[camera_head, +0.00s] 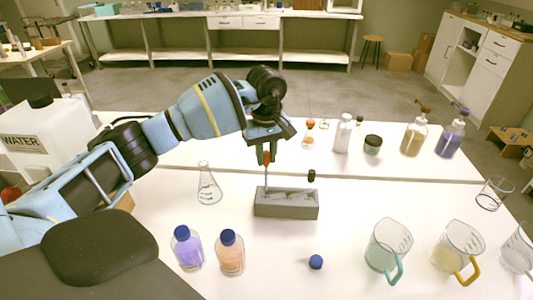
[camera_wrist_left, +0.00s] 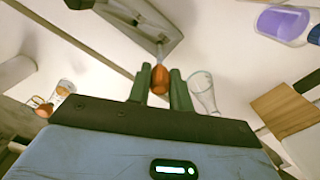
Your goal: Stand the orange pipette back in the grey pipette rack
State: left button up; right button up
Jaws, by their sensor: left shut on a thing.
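The orange pipette (camera_head: 266,158) hangs upright, its orange bulb up and its thin clear stem down. My left gripper (camera_head: 264,157) is shut on the bulb. In the left wrist view the bulb (camera_wrist_left: 159,80) sits between the two fingers (camera_wrist_left: 159,88). The grey pipette rack (camera_head: 287,206) stands on the table below, and it also shows in the left wrist view (camera_wrist_left: 120,18). The stem's lower end is at the left end of the rack's top; I cannot tell whether it is inside a slot. My right gripper is not in view.
An Erlenmeyer flask (camera_head: 208,190) stands left of the rack. A purple bottle (camera_head: 187,250) and an orange bottle (camera_head: 230,254) stand front left. A blue cap (camera_head: 316,262) lies in front. Jugs (camera_head: 388,246) stand front right. A small black cap (camera_head: 311,175) is behind the rack.

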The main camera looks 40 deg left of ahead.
pick_arm(q)
jog(key=shift+f, duration=0.25)
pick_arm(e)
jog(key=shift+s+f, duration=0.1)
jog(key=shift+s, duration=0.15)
pick_arm(q)
jog(key=shift+f+b, duration=0.3)
jog(key=shift+f, duration=0.35)
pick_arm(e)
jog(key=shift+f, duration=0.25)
pick_arm(q)
jog(key=shift+f, duration=0.55)
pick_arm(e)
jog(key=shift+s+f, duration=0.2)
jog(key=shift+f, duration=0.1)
pick_arm(q)
jog(key=shift+f+b, duration=0.35)
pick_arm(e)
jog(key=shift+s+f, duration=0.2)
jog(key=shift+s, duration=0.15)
pick_arm(q)
jog(key=shift+f, duration=0.25)
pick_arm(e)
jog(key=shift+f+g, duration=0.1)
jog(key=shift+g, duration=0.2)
